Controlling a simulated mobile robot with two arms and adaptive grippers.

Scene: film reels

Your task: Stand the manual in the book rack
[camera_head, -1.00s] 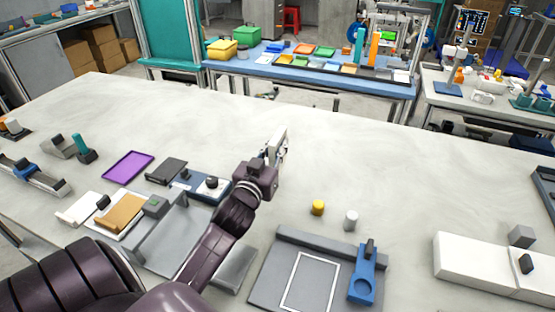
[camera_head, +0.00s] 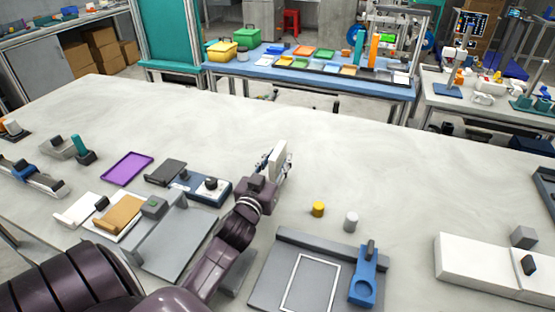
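My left gripper (camera_head: 277,171) is above the middle of the table, beyond the grey board. I cannot clearly pick out the book rack. A grey stand with raised walls (camera_head: 150,232) is to the left of my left forearm, which hides part of it. My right gripper is out of view.
A grey board with a white outline (camera_head: 265,290) and blue tool (camera_head: 364,280) lies at front. Yellow (camera_head: 318,209) and grey (camera_head: 351,221) cylinders stand behind it. A purple tray (camera_head: 127,168) and dark box (camera_head: 166,171) lie left. White blocks (camera_head: 475,266) are right.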

